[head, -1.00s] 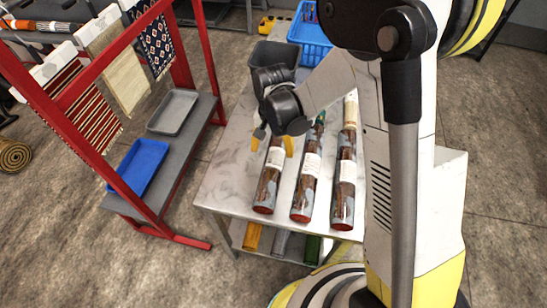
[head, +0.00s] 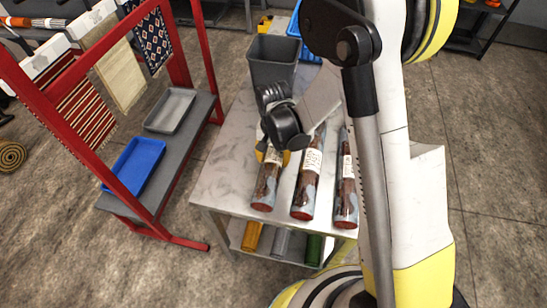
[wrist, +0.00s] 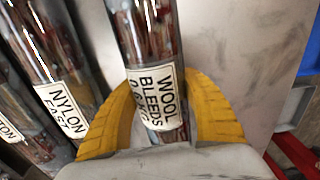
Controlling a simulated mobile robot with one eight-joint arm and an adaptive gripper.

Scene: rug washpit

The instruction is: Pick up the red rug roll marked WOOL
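The red rug roll marked WOOL (head: 266,186) lies on the marble-topped table, leftmost of three rolls in the head view. It has a dark patterned wrap and a red end. Its white label, reading WOOL BLEEDS, shows in the wrist view (wrist: 155,92). My gripper (head: 274,156) is down at the far part of this roll. In the wrist view its yellow fingers (wrist: 160,105) stand one on each side of the roll, very near or touching it. Whether they press on it is unclear. The roll looks still on the table.
A roll marked NYLON (wrist: 55,75) lies close beside it, with a third roll (head: 346,192) beyond. A grey bin (head: 273,60) stands behind my gripper. A red rack (head: 101,70) with a blue tray (head: 135,165) is at left. The table's left front corner is bare.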

